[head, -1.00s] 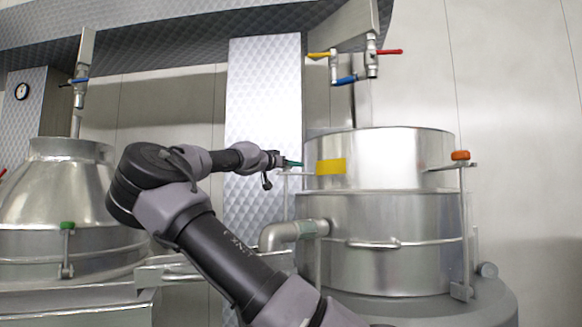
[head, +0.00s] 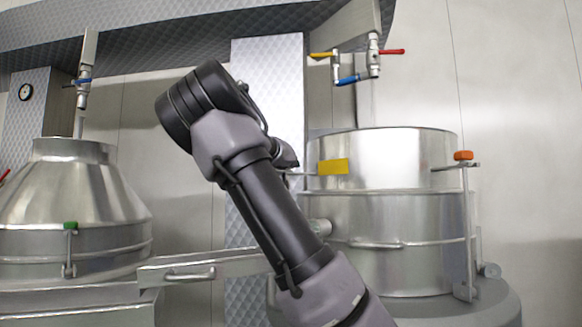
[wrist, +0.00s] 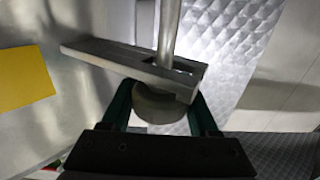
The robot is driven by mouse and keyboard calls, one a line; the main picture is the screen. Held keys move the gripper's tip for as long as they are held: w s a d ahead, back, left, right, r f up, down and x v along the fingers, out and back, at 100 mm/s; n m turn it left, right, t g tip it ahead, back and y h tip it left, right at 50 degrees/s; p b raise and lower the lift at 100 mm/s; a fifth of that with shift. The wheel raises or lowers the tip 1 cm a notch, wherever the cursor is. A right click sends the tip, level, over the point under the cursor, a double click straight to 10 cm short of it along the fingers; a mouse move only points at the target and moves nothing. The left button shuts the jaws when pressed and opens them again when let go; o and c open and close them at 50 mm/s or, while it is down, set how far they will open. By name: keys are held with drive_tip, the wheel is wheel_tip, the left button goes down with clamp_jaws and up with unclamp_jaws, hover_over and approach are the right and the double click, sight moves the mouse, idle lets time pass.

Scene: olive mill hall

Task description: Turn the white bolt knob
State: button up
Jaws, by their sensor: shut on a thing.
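The white bolt knob (wrist: 158,106) shows in the wrist view as a rounded, shaded pale-grey piece under a metal bracket (wrist: 120,60) with a rod (wrist: 169,35). My gripper (wrist: 162,98) has its green fingers on either side of the knob and is shut on it. The bracket covers the knob's upper part. In the head view my own arm hides both the gripper and the knob, beside the left side of the right steel vessel (head: 390,220).
A yellow plate (head: 334,166) is on the right vessel, and an orange knob (head: 463,155) tops a rod at its right. A green knob (head: 70,226) is on the left vessel (head: 75,190). Valves with coloured handles (head: 374,62) hang above. A patterned panel (head: 268,80) stands behind.

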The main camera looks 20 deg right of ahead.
drive_tip(key=shift+w+a+f+n+t+y, duration=0.1)
drive_tip(key=shift+a+n+t+y, duration=0.1)
drive_tip(key=shift+n+t+y, duration=0.85)
drive_tip(key=shift+a+f+n+t+y, duration=0.15)
drive_tip(key=shift+n+y, duration=0.6)
drive_tip(key=shift+y, duration=0.9)
drive_tip(key=shift+n+y, duration=0.8)
drive_tip(key=shift+y, duration=0.2)
drive_tip(key=shift+a+n+t+y, duration=0.3)
drive_tip(key=shift+n+y, duration=0.2)
drive_tip(key=shift+y, duration=0.3)
drive_tip(key=shift+n+y, duration=0.3)
drive_tip(key=shift+y, duration=0.2)
drive_tip(key=shift+a+n+y, duration=0.2)
drive_tip(key=shift+n+y, duration=0.35)
drive_tip(key=shift+y, duration=0.3)
drive_tip(key=shift+a+n+y, duration=0.15)
drive_tip(key=shift+n+y, duration=0.4)
drive_tip(key=shift+y, duration=0.3)
drive_tip(key=shift+a+n+g+y, duration=0.25)
drive_tip(key=shift+n+y, duration=0.25)
drive_tip(key=shift+y, duration=0.25)
drive_tip(key=shift+a+n+g+y, duration=0.1)
drive_tip(key=shift+n+g+y, duration=0.35)
drive_tip(key=shift+y, duration=0.3)
